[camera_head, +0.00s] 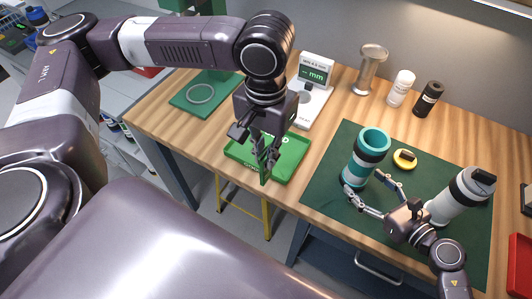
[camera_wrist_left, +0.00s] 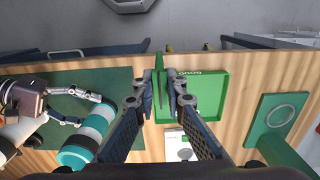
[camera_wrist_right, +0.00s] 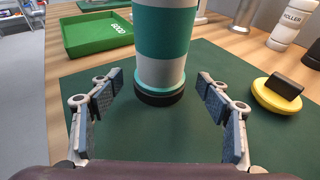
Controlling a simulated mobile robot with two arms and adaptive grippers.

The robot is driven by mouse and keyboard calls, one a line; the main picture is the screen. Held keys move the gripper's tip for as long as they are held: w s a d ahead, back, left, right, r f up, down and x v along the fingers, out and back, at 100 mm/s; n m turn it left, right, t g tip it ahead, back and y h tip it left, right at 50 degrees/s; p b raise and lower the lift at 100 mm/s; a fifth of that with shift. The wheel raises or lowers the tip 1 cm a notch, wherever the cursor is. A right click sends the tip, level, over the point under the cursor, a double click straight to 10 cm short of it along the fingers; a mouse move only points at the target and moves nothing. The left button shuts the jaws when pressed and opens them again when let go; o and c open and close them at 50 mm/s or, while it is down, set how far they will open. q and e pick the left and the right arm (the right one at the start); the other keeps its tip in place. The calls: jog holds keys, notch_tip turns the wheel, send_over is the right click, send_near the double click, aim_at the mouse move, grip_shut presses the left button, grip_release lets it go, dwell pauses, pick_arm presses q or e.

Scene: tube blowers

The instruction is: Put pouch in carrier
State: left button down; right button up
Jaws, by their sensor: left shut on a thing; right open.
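My left gripper (camera_head: 265,152) is over the green tray (camera_head: 294,168) and is shut on a thin, flat green thing, seen edge-on between the fingers in the left wrist view (camera_wrist_left: 158,75). It looks like the pouch, but most of it is hidden. The teal and white carrier (camera_head: 363,162) stands upright on the dark green mat, its top open. My right gripper (camera_head: 366,194) is open, low on the mat, with a finger on either side of the carrier's base. In the right wrist view the fingers (camera_wrist_right: 152,115) stand apart from the carrier (camera_wrist_right: 165,45).
A yellow cap with a black grip (camera_head: 404,159) lies right of the carrier. A white and grey cylinder with a black top (camera_head: 462,197) stands on the mat (camera_head: 330,172).

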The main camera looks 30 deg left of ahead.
aim_at(364, 183)
pick_arm(q)
jog(key=shift+a+f+b, duration=0.1)
jog(key=shift+f+b, duration=0.2)
jog(key=shift+f, duration=0.2)
pick_arm(e)
jog(key=shift+x, duration=1.25)
pick_arm(q)
jog(key=shift+d, duration=0.2)
pick_arm(e)
jog(key=shift+w+a+f, duration=0.2)
jog(key=shift+w+a, duration=0.05)
pick_arm(q)
jog(key=shift+a+f, duration=0.1)
pick_arm(e)
jog(key=shift+a, duration=0.1)
jog(key=c, duration=1.2)
pick_arm(q)
jog(key=shift+w, duration=0.1)
jog(key=w+d+r, duration=0.6)
jog(key=w+d, duration=0.2)
jog(key=d, duration=0.1)
jog(key=w+d+r, duration=0.7)
jog(key=w+d, duration=0.2)
jog(key=d, duration=0.1)
jog(key=shift+w+r, duration=0.2)
jog(key=shift+w, duration=0.1)
